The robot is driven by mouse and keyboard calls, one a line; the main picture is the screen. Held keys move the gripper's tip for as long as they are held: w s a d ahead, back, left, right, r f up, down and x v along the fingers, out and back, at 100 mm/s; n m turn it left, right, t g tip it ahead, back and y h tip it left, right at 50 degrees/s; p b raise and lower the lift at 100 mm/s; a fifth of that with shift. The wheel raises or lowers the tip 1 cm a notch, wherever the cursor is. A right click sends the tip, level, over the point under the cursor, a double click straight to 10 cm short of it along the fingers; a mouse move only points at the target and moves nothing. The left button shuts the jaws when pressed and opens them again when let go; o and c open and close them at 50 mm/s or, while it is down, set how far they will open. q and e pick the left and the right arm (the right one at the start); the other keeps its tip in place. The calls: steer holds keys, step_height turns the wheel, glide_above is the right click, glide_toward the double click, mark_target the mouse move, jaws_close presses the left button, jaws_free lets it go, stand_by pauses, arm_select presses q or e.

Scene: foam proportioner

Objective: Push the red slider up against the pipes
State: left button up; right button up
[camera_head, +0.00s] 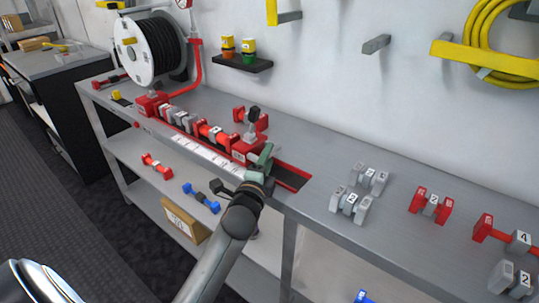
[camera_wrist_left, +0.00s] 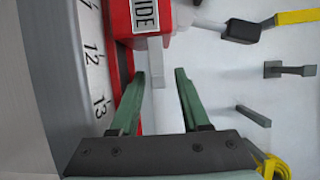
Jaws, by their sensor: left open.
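The red slider (camera_head: 245,148) sits on the red rail on the bench, at the right end of a row of grey and red pipe pieces (camera_head: 182,120). Its red block with a white label ending in "IDE" (camera_wrist_left: 145,15) shows at the top of the left wrist view, with a grey part below it. My left gripper (camera_head: 264,157) is at the slider's right side, with green fingers. In the left wrist view the gripper (camera_wrist_left: 160,72) is open, its fingertips apart just short of the block. I cannot tell whether it touches. My right gripper is not in view.
An empty stretch of rail (camera_head: 293,176) runs right of the gripper. Several loose fittings, such as a red and grey one (camera_head: 431,204), lie on the right of the bench. A hose reel (camera_head: 150,48) stands at the back left. The wall rises close behind.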

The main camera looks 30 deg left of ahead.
arm_select(q)
steer(key=shift+x, duration=0.85)
jaws_close()
stand_by(0.9)
